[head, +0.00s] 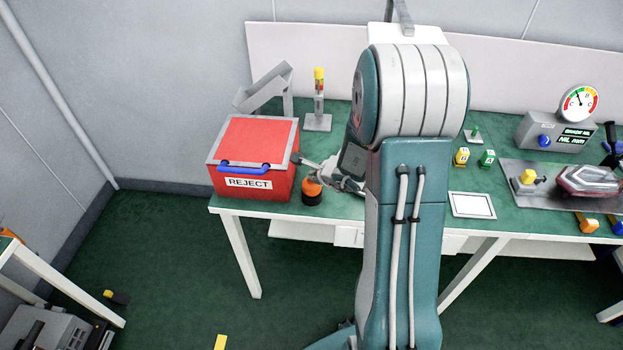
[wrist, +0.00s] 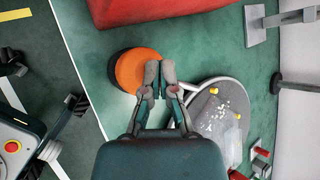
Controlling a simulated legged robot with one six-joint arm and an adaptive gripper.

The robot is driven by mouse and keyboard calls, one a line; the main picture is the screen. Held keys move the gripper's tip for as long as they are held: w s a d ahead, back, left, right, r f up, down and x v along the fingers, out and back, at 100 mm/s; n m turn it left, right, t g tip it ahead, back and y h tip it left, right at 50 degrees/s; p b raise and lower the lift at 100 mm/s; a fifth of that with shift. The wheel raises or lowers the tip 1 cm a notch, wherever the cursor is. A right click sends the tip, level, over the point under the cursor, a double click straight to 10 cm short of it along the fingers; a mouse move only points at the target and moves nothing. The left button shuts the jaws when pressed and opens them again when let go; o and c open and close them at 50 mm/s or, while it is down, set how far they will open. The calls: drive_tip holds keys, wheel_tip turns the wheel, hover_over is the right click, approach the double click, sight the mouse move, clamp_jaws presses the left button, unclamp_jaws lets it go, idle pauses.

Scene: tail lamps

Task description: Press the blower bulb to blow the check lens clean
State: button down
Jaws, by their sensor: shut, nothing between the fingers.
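The blower bulb appears to be the round orange piece on a dark base (wrist: 135,70), standing on the green bench next to the red box. A round grey disc with pale specks and small yellow pieces (wrist: 208,128), likely the check lens, lies right of the fingers in the wrist view. My arm hides that spot in the head view.
The red REJECT box (head: 254,142) with a blue handle stands left of the bulb, close by. A grey stand with a yellow top (head: 318,100) is behind. Right of my arm are a gauge box (head: 552,134), yellow and green blocks, and a lamp on a plate (head: 590,180).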

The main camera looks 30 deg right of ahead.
drive_tip(key=shift+f, duration=0.3)
idle(0.5)
drive_tip(key=shift+r, duration=1.15)
drive_tip(key=shift+r, duration=2.5)
